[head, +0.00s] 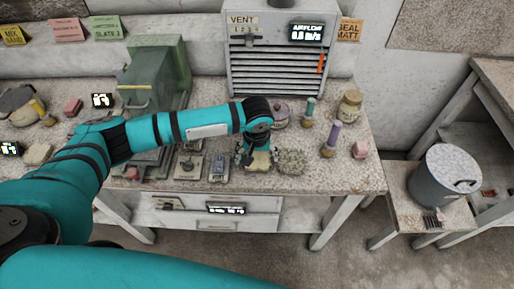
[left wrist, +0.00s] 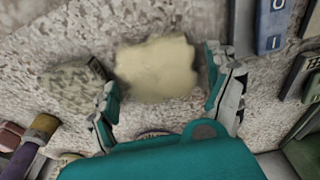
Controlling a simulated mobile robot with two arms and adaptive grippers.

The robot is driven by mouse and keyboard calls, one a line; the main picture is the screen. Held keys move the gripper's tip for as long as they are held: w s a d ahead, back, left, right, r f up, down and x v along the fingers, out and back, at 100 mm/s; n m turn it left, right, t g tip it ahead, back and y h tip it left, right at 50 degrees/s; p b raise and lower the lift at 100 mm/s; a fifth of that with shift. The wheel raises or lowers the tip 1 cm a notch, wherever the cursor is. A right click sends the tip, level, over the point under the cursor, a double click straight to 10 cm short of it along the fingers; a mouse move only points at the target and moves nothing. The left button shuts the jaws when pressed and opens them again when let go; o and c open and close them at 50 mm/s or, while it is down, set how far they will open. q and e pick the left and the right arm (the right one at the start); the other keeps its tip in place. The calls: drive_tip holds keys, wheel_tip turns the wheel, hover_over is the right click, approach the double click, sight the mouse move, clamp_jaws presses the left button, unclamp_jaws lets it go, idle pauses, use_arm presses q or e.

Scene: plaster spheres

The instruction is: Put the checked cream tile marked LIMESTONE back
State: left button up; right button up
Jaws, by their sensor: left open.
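A plain cream piece (head: 259,163) with rough edges lies on the speckled worktop near its front edge. In the left wrist view this cream piece (left wrist: 157,65) lies between my finger pads; I can make out no checks and no LIMESTONE mark on it. My left gripper (head: 257,154) is open above it, fingers on either side. In the left wrist view the open gripper (left wrist: 162,72) has its right finger very near the piece's edge; I cannot tell if they touch. My right gripper is not in view.
A grey rough stone (head: 291,161) lies right beside the cream piece. A blue switch box (head: 219,167), a purple-handled tool (head: 331,138) and a pink block (head: 360,150) are nearby. A vent unit (head: 277,60) stands behind. A grey pot (head: 445,178) is at right.

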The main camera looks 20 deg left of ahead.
sight(257, 164)
use_arm(q)
wheel_tip(257, 164, up, 12)
drive_tip(key=s+b, duration=0.1)
drive_tip(key=shift+s+d+f, duration=0.25)
drive_tip(key=shift+s, duration=0.1)
drive_tip(key=shift+f, duration=0.1)
